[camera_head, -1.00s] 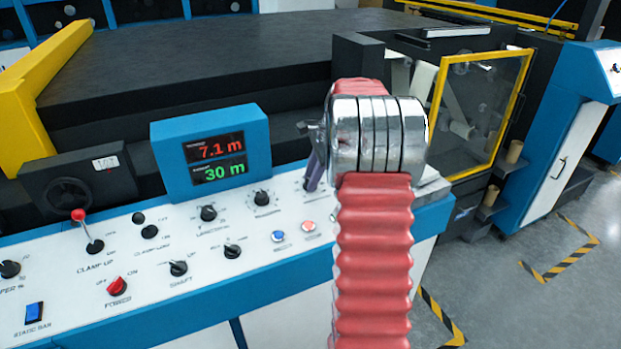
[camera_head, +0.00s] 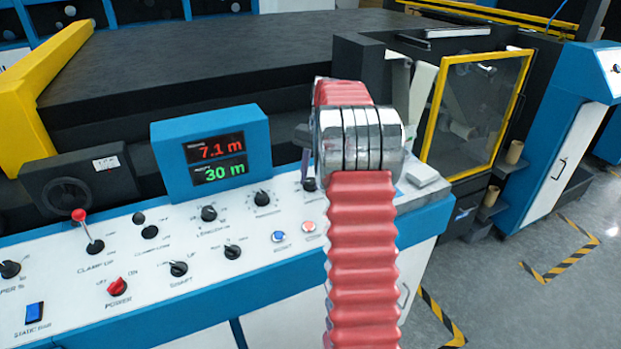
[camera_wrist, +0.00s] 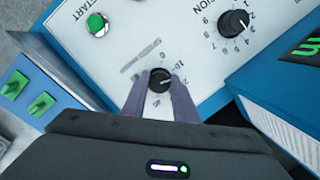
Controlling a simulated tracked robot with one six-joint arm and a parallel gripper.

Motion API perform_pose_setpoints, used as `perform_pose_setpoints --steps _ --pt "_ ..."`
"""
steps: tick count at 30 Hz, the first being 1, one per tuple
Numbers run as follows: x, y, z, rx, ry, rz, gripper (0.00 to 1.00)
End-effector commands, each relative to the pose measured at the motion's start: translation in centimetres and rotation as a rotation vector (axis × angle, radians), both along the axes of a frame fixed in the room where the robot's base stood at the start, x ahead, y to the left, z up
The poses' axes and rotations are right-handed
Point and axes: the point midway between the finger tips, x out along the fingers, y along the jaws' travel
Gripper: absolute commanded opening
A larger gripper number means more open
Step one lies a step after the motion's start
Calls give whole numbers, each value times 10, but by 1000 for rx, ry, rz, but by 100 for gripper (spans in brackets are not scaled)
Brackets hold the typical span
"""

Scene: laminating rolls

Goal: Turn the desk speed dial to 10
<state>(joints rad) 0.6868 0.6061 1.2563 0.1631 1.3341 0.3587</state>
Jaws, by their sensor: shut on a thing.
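The speed dial (camera_wrist: 160,80) is a small black knob on the white panel, with printed numbers around it, 10 among them. It sits between the two purple-grey fingers of my gripper (camera_wrist: 160,84) in the wrist view, and the fingers are closed on its sides. I cannot read its pointer surely. In the head view my gripper (camera_head: 306,166) is seen from behind and reaches down to the panel's right part. There the dial (camera_head: 309,185) is mostly hidden by the fingers and wrist.
A tension dial (camera_wrist: 233,22) and a green start button (camera_wrist: 96,24) lie close by. Two green switches (camera_wrist: 40,105) are at the left of the wrist view. The display box (camera_head: 212,150) reads 7.1 m and 30 m. A red-knobbed lever (camera_head: 88,232) stands farther left.

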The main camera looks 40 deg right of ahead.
Motion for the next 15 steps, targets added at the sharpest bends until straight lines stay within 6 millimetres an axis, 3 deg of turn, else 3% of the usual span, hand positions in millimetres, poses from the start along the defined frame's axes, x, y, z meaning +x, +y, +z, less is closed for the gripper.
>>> perform_pose_setpoints --steps 15 --pt "4 -2 3 -64 5 311 4"
